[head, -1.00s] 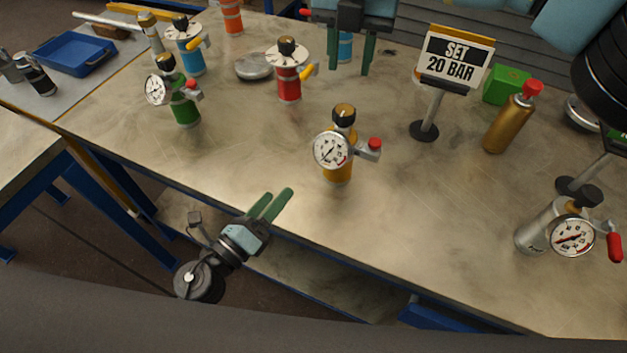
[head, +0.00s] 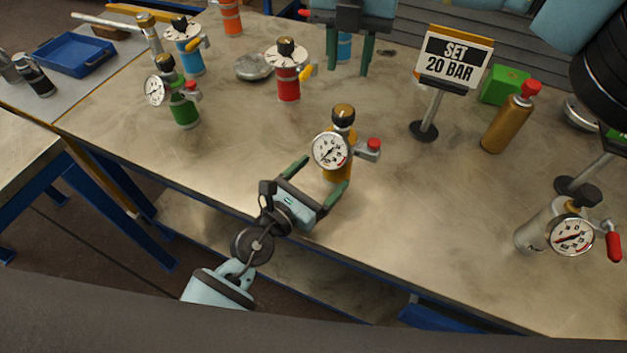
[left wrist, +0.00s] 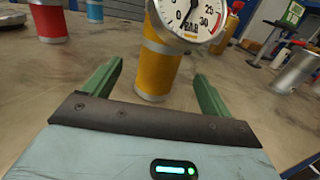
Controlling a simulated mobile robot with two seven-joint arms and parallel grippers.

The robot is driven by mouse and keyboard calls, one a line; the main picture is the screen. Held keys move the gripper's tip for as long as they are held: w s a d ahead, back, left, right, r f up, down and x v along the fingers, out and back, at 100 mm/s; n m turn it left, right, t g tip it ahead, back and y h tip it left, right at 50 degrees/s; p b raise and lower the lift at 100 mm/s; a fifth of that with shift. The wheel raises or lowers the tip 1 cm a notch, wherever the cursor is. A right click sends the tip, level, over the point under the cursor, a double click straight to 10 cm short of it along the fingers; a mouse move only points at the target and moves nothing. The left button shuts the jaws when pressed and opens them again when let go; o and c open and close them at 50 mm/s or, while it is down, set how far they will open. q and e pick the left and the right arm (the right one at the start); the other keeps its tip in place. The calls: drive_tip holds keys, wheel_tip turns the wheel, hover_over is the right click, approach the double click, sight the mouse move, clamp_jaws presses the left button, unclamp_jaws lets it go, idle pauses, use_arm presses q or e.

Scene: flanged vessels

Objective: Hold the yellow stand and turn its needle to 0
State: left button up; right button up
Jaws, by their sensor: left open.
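The yellow stand (head: 338,174) is upright near the table's front edge, with a dark knob on top, a round white gauge (head: 331,151) and a red-capped side fitting. My left gripper (head: 325,171) is open in front of it. In the left wrist view, the yellow body (left wrist: 160,70) rises between the open green fingers of that gripper (left wrist: 158,69), mostly beyond their tips. My right gripper (head: 340,62) is open and empty at the back.
A "SET 20 BAR" sign (head: 453,58) stands behind right, near a gold bottle (head: 507,124) and a green box (head: 505,86). Green (head: 184,110) and red (head: 288,88) vessels stand left of the yellow one; a silver vessel (head: 540,228) stands right. Table around the yellow stand is clear.

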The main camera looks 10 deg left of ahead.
use_arm(q)
drive_tip(key=shift+x, duration=3.1)
drive_tip(key=c, duration=1.5)
